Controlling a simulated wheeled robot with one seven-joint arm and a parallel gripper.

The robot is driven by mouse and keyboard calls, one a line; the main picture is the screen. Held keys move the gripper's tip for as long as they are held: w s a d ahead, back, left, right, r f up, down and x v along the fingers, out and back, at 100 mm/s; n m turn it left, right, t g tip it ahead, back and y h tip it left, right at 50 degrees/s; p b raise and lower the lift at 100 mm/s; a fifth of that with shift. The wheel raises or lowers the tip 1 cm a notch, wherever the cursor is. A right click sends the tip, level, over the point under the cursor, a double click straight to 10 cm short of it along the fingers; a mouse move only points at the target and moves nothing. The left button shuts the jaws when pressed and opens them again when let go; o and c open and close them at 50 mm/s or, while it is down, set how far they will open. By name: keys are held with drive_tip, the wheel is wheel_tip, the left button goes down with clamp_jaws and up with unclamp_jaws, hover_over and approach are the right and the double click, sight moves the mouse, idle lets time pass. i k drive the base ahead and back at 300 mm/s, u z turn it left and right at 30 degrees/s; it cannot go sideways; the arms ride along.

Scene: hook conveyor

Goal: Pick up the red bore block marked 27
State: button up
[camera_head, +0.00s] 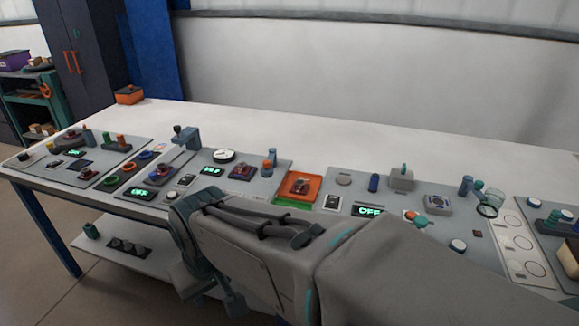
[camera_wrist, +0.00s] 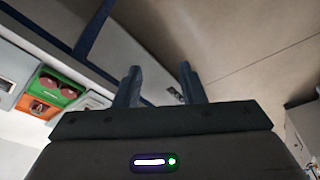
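I cannot make out a block marked 27 in either view; no such number is readable. In the head view an orange-red square tray (camera_head: 314,185) with a small reddish item in it sits mid-panel, with a green strip along its front. The wrist view shows an orange part (camera_wrist: 38,108) beside a green part (camera_wrist: 53,83) with two dark red round shapes; I cannot tell whether either is the block. My gripper (camera_wrist: 160,66) is open and empty, its two fingers apart, with floor and a small dark item behind them.
The white bench (camera_head: 420,151) carries panels crowded with knobs, buttons and displays. An orange box (camera_head: 129,96) stands at its back left. The lower shelf (camera_head: 100,242) holds a dark strip (camera_head: 128,246) with round parts and a green cup (camera_head: 91,230). Floor at the left is clear.

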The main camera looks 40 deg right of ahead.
sight(299, 186)
drive_tip(key=z, duration=0.85)
drive_tip(key=i, duration=0.85)
drive_tip(key=z, duration=0.7)
